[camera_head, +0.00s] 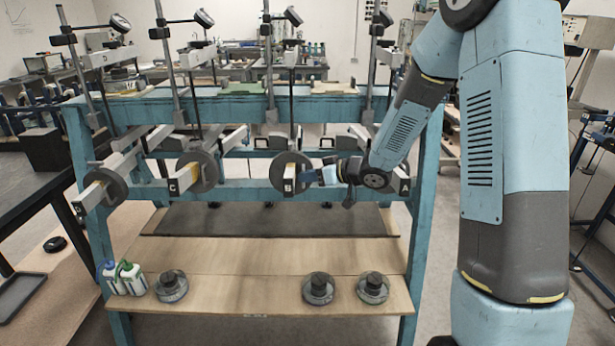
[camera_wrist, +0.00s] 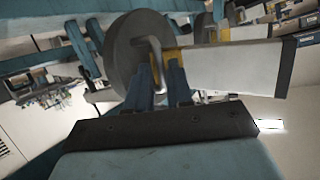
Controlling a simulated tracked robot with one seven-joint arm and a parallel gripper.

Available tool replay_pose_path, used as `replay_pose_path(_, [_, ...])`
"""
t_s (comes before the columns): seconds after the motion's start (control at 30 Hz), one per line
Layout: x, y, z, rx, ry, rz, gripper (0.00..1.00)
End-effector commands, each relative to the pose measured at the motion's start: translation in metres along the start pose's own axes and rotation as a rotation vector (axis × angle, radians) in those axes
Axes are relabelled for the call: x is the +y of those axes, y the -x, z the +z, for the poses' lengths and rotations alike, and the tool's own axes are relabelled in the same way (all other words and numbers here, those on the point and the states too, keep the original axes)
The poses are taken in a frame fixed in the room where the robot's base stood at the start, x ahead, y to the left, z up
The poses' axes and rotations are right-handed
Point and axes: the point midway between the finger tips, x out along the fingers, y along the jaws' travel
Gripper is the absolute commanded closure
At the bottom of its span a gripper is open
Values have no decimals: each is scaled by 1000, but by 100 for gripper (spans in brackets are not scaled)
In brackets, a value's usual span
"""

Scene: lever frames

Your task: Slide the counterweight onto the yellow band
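The lever marked B (camera_head: 289,186) carries a grey disc counterweight (camera_head: 280,165). In the wrist view the counterweight (camera_wrist: 125,60) sits around the beam (camera_wrist: 235,68), with a bent grey handle (camera_wrist: 156,58) on its face. A yellow band (camera_wrist: 184,62) shows on the beam just right of the disc, partly hidden by my fingers. My gripper (camera_head: 314,176) reaches lever B from the right. In the wrist view its two blue fingers (camera_wrist: 161,72) are a little apart, with the handle between them. Whether they grip it is not clear.
Lever C (camera_head: 174,186) and lever D (camera_head: 80,208) also carry discs; lever A (camera_head: 404,186) is right of my gripper. Loose round weights (camera_head: 318,288) and bottles (camera_head: 131,278) stand on the lower wooden shelf (camera_head: 240,290). The teal frame's right post (camera_head: 424,200) is close to my arm.

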Motion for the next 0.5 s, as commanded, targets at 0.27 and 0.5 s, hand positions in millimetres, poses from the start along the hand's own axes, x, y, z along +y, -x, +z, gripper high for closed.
replay_pose_path(0.27, [0, 0, 0, 0, 0, 0, 85])
replay_pose_path(0.5, [1, 0, 0, 0, 0, 1, 100])
